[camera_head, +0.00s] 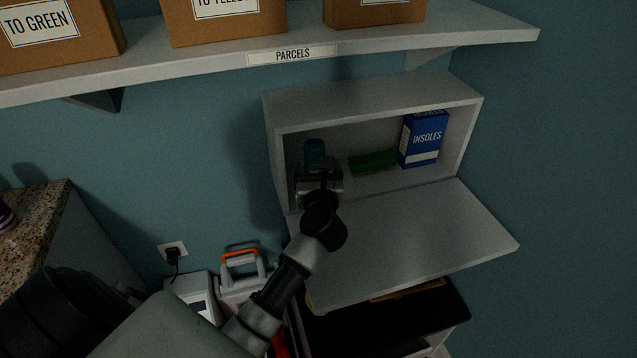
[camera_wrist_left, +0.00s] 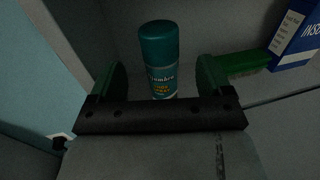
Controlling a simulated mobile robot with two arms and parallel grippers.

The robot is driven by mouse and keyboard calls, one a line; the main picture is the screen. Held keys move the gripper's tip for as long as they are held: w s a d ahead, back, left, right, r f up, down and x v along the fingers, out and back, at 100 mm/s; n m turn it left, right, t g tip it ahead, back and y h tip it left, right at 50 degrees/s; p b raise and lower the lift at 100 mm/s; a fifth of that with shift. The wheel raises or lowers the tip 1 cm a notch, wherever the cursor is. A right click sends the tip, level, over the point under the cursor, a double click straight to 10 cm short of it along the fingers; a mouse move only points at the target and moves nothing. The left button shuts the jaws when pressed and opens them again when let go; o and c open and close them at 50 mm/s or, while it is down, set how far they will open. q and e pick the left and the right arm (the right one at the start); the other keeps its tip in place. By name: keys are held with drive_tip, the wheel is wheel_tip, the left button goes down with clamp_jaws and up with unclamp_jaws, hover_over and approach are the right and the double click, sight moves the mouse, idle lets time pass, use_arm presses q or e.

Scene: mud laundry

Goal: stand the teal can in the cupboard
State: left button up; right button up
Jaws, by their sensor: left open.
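The teal can (camera_head: 314,152) stands upright inside the cupboard (camera_head: 372,97), towards its left side. In the left wrist view the teal can (camera_wrist_left: 159,60) stands between the two fingers, with a gap on each side. My left gripper (camera_head: 318,172) reaches into the cupboard at the can and is open; it also shows in the left wrist view (camera_wrist_left: 160,88). The can's base is hidden behind the gripper. The cupboard's flap (camera_head: 410,240) is folded down and open. My right gripper is not in view.
A green brush-like thing (camera_head: 373,161) and a blue insoles box (camera_head: 420,138) stand in the cupboard, right of the can. A parcel shelf (camera_head: 220,57) with cardboard boxes hangs above. The flap's top is clear.

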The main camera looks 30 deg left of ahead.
use_arm(q)
drive_tip(key=v, duration=0.5)
drive_tip(key=shift+w, duration=0.1)
drive_tip(key=shift+c, duration=0.3)
idle(0.8)
